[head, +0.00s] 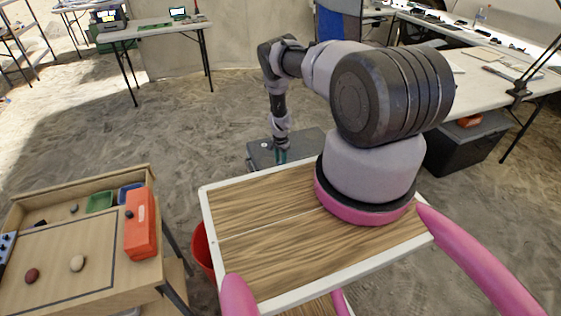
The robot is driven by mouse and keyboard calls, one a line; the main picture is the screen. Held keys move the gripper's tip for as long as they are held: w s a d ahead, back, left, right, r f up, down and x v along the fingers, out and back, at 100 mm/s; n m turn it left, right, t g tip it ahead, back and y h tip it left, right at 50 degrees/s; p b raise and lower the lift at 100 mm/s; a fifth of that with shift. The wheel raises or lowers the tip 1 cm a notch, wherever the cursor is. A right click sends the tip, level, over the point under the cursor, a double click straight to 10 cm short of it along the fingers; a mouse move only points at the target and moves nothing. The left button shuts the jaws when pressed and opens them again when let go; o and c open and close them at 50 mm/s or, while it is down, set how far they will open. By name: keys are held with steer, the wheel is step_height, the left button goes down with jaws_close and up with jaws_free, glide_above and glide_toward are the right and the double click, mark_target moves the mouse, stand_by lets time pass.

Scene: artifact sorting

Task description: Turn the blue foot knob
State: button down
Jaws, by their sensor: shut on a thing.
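My arm reaches out over the far edge of the wood-topped surface (245,215) and points down. My gripper (281,157) is at a low dark grey box (258,153) behind that surface. The gripper is small in the view and looks shut, with a bluish-green part showing at its tips. This part appears to be the blue foot knob (282,158), but it is too small to make out its shape or how far it is turned. The lower part of the box is hidden by the wood-topped surface.
A wooden sorting table (60,260) with stones, small trays and an orange case (140,223) stands at left. A red bucket (203,250) is beside it. White tables stand at the back and right, with a dark bin (465,148) below. Sandy floor lies open between.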

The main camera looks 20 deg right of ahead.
mark_target(280, 162)
stand_by(0.3)
steer(key=c, duration=0.5)
jaws_free()
step_height(280, 162, up, 11)
steer(key=shift+f, duration=0.1)
